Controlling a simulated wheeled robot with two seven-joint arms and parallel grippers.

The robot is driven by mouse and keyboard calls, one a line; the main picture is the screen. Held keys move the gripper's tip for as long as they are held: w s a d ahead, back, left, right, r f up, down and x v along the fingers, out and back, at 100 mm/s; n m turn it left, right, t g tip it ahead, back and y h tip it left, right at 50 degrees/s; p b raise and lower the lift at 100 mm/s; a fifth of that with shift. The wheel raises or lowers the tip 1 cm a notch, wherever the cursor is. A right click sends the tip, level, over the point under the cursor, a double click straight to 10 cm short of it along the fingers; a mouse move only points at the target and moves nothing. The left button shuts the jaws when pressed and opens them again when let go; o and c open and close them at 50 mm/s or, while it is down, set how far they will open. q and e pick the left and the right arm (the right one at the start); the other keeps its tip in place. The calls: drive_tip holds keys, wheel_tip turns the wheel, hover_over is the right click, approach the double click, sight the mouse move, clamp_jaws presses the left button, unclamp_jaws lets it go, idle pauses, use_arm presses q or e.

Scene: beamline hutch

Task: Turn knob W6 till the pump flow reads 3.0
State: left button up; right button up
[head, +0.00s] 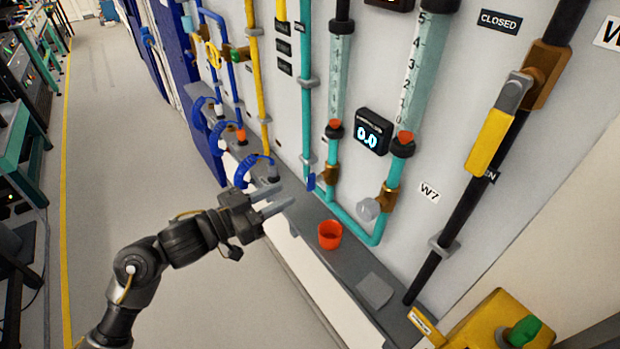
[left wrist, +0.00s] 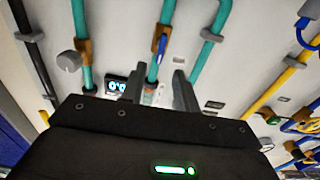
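A round grey knob (head: 368,209) sits on a brass valve (head: 386,198) on a teal pipe, beside a W7 label (head: 429,192); no W6 label is readable. The grey knob also shows in the left wrist view (left wrist: 69,61). A small blue lever (head: 311,182) is on the neighbouring teal pipe's brass valve (head: 331,174). The black display (head: 372,132) reads 0.0. My left gripper (head: 288,196) is open and empty, left of the blue lever and grey knob. Its two fingers stand apart in the left wrist view (left wrist: 167,88). My right gripper is out of view.
An orange cup (head: 329,236) and a grey pad (head: 375,291) are on the narrow ledge below the pipes. Blue hoses (head: 254,168) curve beside my left gripper. A yellow lever (head: 489,140) is on the black pipe at right. The floor at left is clear.

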sight(307, 182)
use_arm(q)
drive_tip(key=p+x, duration=0.1)
drive_tip(key=x, duration=0.7)
drive_tip(key=shift+w+d, duration=0.25)
drive_tip(key=shift+d, duration=0.05)
drive_tip(key=shift+c, duration=0.4)
clamp_jaws()
